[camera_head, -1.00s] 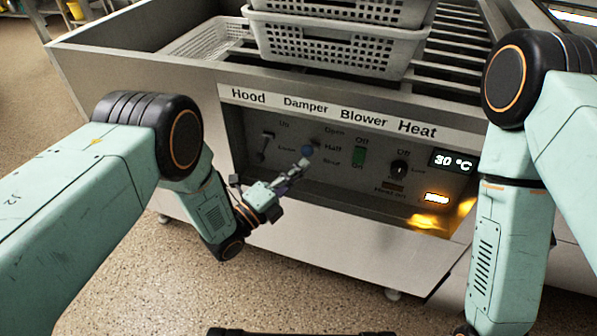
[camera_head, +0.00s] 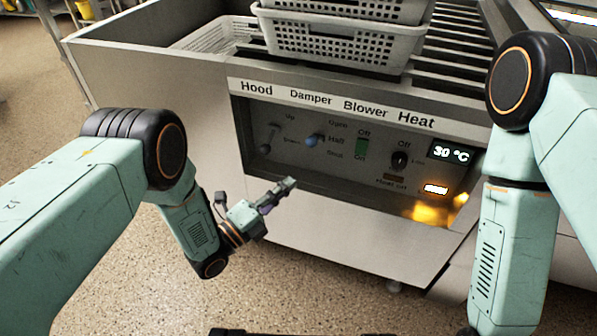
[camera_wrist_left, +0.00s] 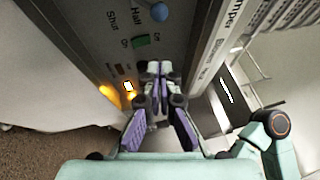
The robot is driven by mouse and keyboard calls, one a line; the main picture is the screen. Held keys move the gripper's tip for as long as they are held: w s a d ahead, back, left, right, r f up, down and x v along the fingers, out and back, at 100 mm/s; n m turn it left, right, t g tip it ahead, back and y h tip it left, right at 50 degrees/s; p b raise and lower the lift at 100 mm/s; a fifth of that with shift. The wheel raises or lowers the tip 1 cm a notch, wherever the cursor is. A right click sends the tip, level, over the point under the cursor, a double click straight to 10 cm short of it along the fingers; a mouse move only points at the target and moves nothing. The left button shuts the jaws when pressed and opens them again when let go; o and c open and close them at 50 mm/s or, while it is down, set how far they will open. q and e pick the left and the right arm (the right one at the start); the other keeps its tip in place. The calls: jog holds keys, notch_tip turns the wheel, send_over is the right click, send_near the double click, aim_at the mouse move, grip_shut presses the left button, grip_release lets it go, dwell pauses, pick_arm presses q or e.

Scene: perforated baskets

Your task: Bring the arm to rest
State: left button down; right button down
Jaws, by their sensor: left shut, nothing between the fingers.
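My left gripper (camera_head: 281,192) is shut and empty in the head view, in front of the lower left of the control panel (camera_head: 300,170) and apart from its controls. In the left wrist view the closed fingers (camera_wrist_left: 153,72) point toward the panel. The damper knob (camera_head: 313,140) is blue and points at about Half; it also shows in the left wrist view (camera_wrist_left: 159,12). The hood lever (camera_head: 268,140) stands at the panel's left. My right arm (camera_head: 513,230) is at the right; its gripper is out of view.
White perforated baskets (camera_head: 340,42) are stacked on the machine's slatted top. Speckled floor (camera_head: 300,290) lies clear in front.

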pick_arm(q)
jog(key=v, duration=0.4)
jog(key=shift+w+f+p, duration=0.1)
jog(key=shift+p, duration=0.25)
